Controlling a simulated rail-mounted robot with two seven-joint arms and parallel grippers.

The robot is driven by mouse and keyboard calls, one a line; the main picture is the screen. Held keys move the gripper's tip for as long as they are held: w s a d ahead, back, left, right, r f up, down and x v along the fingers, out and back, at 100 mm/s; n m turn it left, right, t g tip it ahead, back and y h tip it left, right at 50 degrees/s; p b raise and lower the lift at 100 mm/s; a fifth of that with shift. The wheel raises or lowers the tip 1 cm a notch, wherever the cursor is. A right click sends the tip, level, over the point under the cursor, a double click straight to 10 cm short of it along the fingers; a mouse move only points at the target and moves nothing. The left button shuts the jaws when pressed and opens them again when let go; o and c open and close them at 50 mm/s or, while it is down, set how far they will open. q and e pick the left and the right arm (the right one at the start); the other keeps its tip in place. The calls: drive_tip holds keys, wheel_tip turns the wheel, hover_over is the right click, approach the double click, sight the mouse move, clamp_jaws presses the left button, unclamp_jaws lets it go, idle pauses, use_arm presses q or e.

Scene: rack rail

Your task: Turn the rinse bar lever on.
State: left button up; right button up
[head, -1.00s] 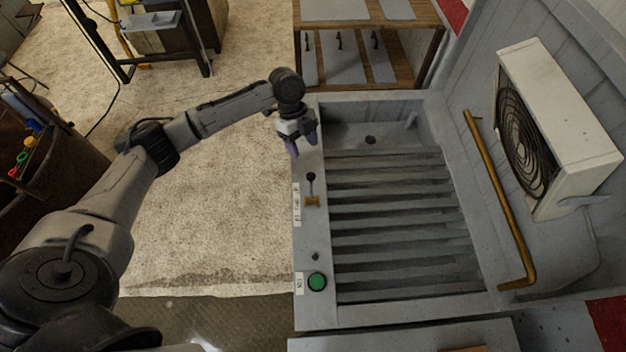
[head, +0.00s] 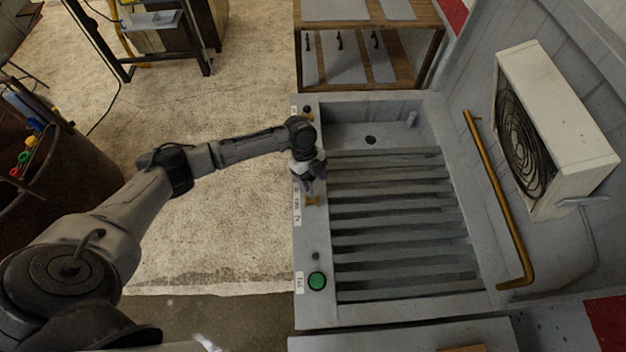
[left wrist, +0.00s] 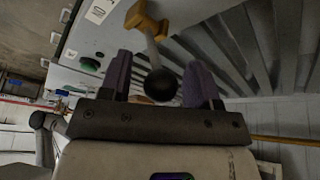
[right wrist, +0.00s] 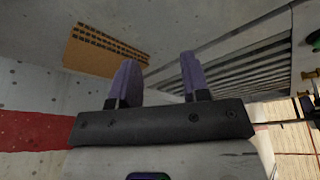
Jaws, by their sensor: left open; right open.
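A small lever on the left rim of the grey slatted basin has a yellow base (head: 312,201). In the left wrist view its pale shaft runs from the yellow base (left wrist: 147,20) to a black ball knob (left wrist: 161,84). My left gripper (head: 309,184) is over the lever and hides the knob in the head view. In the left wrist view the gripper's purple fingers (left wrist: 159,82) are open, one on each side of the knob, with gaps visible. My right gripper (right wrist: 160,80) is open and empty. The label (head: 297,207) beside the lever is not readable.
A green button (head: 317,281) and a small dark knob (head: 316,256) sit nearer on the same rim. Another small control (head: 307,112) is at its far end. A brass rail (head: 497,200) and a fan unit (head: 560,130) are at the right.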

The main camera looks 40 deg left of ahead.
use_arm(q)
drive_tip(key=shift+d+f, duration=0.2)
drive_tip(key=shift+f, duration=0.3)
clamp_jaws()
idle(0.3)
